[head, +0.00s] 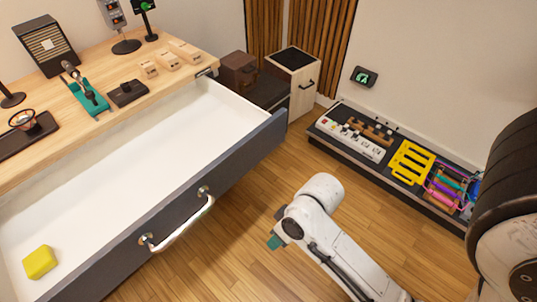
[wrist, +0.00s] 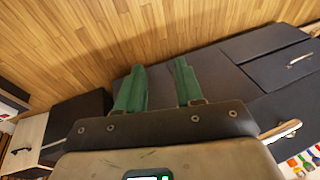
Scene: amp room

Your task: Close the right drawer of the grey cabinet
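A wide drawer with a dark grey front (head: 225,165) stands pulled far out of the grey cabinet. It has a white interior (head: 130,165) and a silver bar handle (head: 184,224). I cannot tell from its surroundings whether it is the right drawer. My gripper (head: 275,241) is in front of the drawer front, to the right of the handle and apart from it. In the wrist view my gripper (wrist: 158,68) shows two green fingers spread apart with nothing between them. Dark grey panels (wrist: 215,80) and a bar handle (wrist: 281,131) lie beyond and right of the fingers.
A yellow block (head: 40,262) lies in the drawer. The wooden top (head: 110,100) holds a speaker (head: 46,45) and small items. A small cabinet (head: 292,75) stands behind. A low shelf (head: 340,160) with tools runs along the wall. Wooden floor (head: 245,205) is clear between.

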